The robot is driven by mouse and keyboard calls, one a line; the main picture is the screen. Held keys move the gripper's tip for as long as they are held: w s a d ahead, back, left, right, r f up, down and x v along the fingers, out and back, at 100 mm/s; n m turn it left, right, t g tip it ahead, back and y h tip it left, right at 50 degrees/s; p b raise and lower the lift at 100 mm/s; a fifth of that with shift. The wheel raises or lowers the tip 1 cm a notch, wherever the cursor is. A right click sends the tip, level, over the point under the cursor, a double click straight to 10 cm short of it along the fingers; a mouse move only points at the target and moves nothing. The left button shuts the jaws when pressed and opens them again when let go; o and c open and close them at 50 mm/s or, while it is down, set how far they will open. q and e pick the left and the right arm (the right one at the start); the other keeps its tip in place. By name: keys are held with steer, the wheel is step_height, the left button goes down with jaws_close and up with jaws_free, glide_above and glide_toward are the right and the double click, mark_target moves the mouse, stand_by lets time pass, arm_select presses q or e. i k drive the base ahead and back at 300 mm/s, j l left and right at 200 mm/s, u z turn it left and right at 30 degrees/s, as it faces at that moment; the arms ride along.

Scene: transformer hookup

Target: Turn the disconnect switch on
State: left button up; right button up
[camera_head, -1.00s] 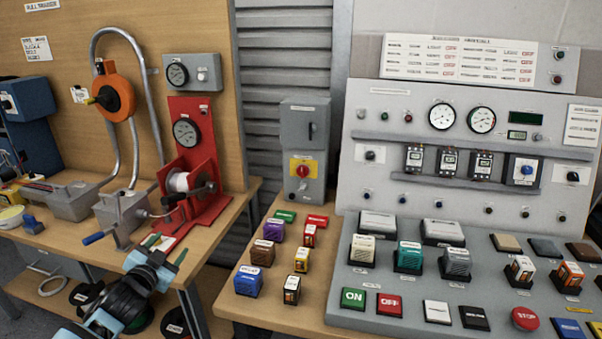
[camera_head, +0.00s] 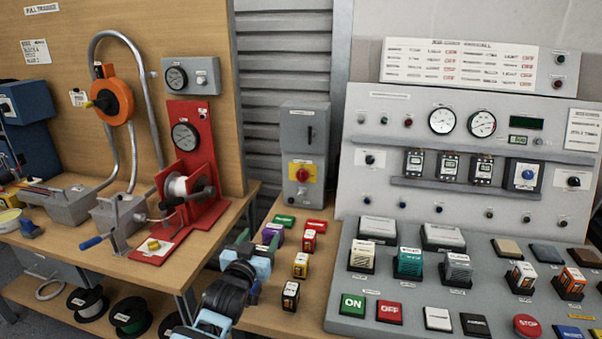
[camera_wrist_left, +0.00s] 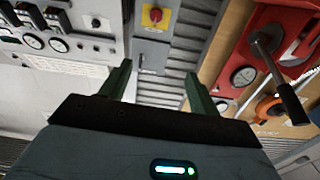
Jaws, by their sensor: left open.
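The grey switch box (camera_head: 303,138) stands against the back at the left end of the middle bench. My left gripper (camera_head: 257,241) is open and empty, below and left of the box, above the bench's left edge. In the left wrist view the box appears upside down between the fingers (camera_wrist_left: 158,82), with the red knob (camera_wrist_left: 155,15) at the top, apart from the fingers. My right gripper is not in view.
Several coloured blocks (camera_head: 301,264) stand on the bench right of my left gripper. The red winch stand (camera_head: 190,150) with its crank is to the left. The grey control console (camera_head: 460,180) fills the right. A gap separates the two benches.

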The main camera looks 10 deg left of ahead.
mark_target(302, 174)
steer(key=i, duration=0.95)
